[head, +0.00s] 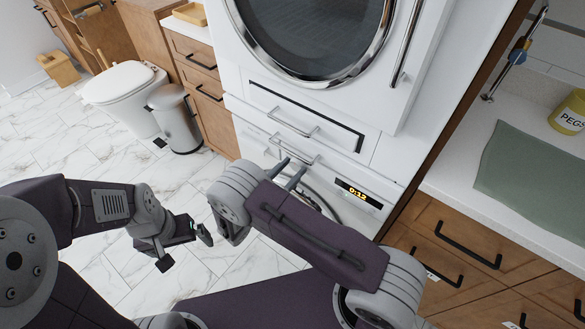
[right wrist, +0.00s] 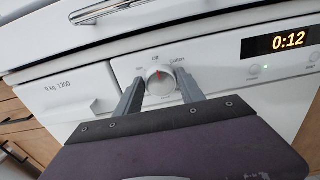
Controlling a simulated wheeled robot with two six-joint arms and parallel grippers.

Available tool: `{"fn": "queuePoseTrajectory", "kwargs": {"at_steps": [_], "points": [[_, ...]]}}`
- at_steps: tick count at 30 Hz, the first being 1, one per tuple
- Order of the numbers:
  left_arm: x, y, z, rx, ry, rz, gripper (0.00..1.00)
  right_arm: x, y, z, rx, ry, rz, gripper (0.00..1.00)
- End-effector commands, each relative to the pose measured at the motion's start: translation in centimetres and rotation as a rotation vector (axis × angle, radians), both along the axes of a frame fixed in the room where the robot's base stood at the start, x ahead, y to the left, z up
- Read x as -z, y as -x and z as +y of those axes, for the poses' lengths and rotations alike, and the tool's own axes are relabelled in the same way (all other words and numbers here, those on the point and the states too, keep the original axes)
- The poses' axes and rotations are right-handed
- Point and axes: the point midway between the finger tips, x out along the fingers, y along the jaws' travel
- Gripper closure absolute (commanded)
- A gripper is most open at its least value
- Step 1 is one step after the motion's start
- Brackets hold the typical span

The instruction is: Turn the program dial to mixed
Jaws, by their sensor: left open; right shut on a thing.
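The program dial (right wrist: 160,81) is a round white knob on the front panel of the lower white machine (right wrist: 225,65), in the right wrist view. Its red mark points up, toward a small label above it that seems to read "Off". "Cotton" is printed to the upper right, and another label at the left is too small to read surely. My right gripper (right wrist: 161,90) has one finger on each side of the dial and is shut on it. In the head view my right gripper (head: 288,172) reaches the panel and the dial is hidden. My left gripper (head: 186,247) is open and empty above the floor.
A lit display (head: 358,194) reading 0:12 is right of the dial. Bar handles (head: 293,150) and a second machine with a round door (head: 320,35) are above. A wooden cabinet (head: 470,255) stands at right. A bin (head: 177,120) and toilet (head: 122,92) stand at left.

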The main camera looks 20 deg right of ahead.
Motion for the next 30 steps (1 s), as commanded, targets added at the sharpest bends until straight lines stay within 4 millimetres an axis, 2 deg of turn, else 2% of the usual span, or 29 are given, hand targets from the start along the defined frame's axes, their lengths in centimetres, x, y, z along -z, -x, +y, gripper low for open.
{"fn": "queuePoseTrajectory", "kwargs": {"at_steps": [13,30], "points": [[0.2,0.0,0.0,0.000,0.000,0.000,0.00,0.1,0.0,-0.1,0.001,-0.058,-0.069,0.95],[1.2,0.0,0.0,0.000,0.000,0.000,0.00,0.3,0.2,-0.3,0.000,-0.371,-0.469,0.95]]}}
